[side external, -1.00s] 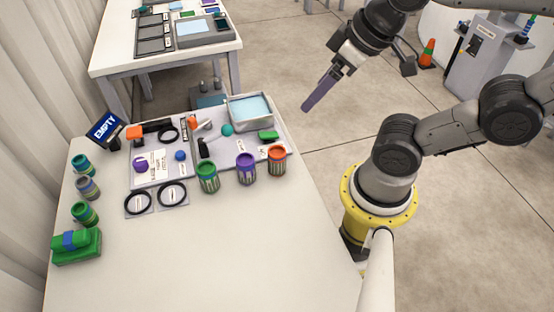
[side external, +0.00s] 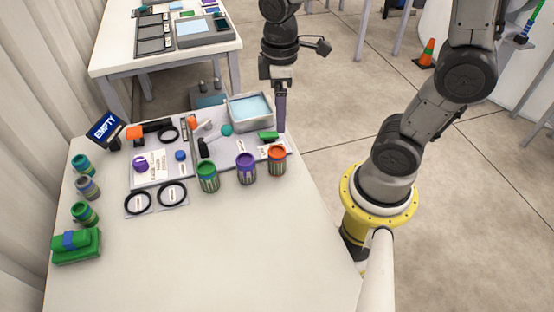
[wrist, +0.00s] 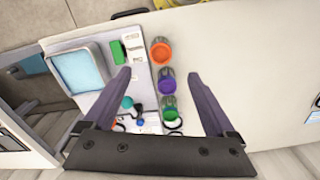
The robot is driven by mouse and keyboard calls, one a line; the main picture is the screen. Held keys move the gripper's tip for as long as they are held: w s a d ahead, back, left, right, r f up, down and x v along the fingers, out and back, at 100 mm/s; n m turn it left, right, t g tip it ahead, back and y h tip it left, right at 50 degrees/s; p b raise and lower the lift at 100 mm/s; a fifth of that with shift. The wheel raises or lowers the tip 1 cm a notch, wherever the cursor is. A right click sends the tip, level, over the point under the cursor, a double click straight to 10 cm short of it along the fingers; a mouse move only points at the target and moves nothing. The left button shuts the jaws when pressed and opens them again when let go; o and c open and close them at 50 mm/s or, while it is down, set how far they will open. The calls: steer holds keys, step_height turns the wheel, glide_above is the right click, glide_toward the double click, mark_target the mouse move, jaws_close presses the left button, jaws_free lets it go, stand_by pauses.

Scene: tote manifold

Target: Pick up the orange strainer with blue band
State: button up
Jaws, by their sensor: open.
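An orange-rimmed can (side external: 277,161) with a striped lower body stands upright near the table's right edge; it also shows in the wrist view (wrist: 161,51). I cannot make out a blue band on it. An orange piece (side external: 134,133) with a black part lies at the back left; its details are too small to tell. My gripper (side external: 281,130) points down near the table's back right edge, behind the orange can in the picture. In the wrist view my gripper (wrist: 158,74) has its fingers wide apart, with the cans showing beyond and between them. It is empty.
A purple can (side external: 246,168) and a green can (side external: 208,177) stand in a row left of the orange one. A grey basin (side external: 231,112) with pale blue contents sits behind. A green block (side external: 268,135) lies near my fingers. The table's front is clear.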

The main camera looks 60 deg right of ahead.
mark_target(276, 151)
step_height(276, 151, down, 8)
steer(key=shift+f, duration=0.1)
steer(key=shift+w+a+f, duration=0.15)
steer(key=shift+f, duration=1.2)
steer(key=shift+w+a+f, duration=0.15)
steer(key=shift+f, duration=1.15)
steer(key=shift+c, duration=0.2)
steer(key=c, duration=1.4)
steer(key=shift+r, duration=0.1)
